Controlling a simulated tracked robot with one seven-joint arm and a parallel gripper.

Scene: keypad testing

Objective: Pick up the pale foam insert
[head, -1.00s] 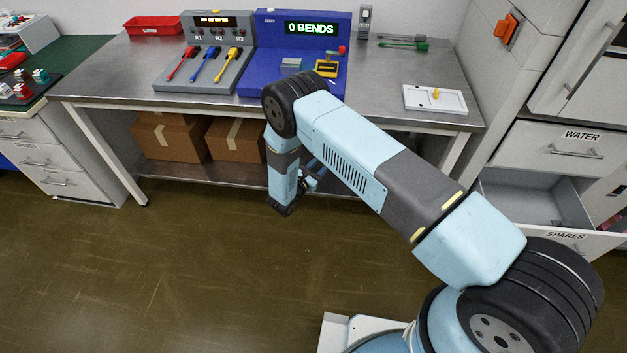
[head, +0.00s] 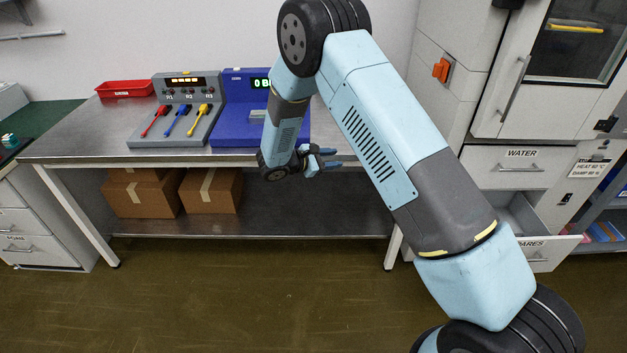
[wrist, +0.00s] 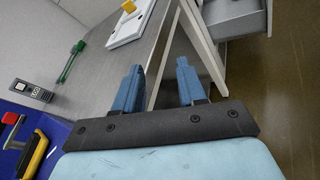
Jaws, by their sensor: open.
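I cannot make out a pale foam insert for certain in any view. A flat white tray (wrist: 130,27) with a small yellow piece on it lies on the metal table, at the top of the wrist view. In the head view my arm hides that part of the table. My gripper (wrist: 158,68) is open, with two blue fingers apart and nothing between them. In the head view my gripper (head: 326,158) is by the table's front edge, pointing right.
The metal table (head: 75,147) carries a lever panel (head: 180,112), a blue console (head: 235,130) and a red bin (head: 125,89). A green-handled tool (wrist: 72,60) lies near the wall. Cardboard boxes (head: 143,195) stand below. The spares drawer (head: 545,250) is open at right.

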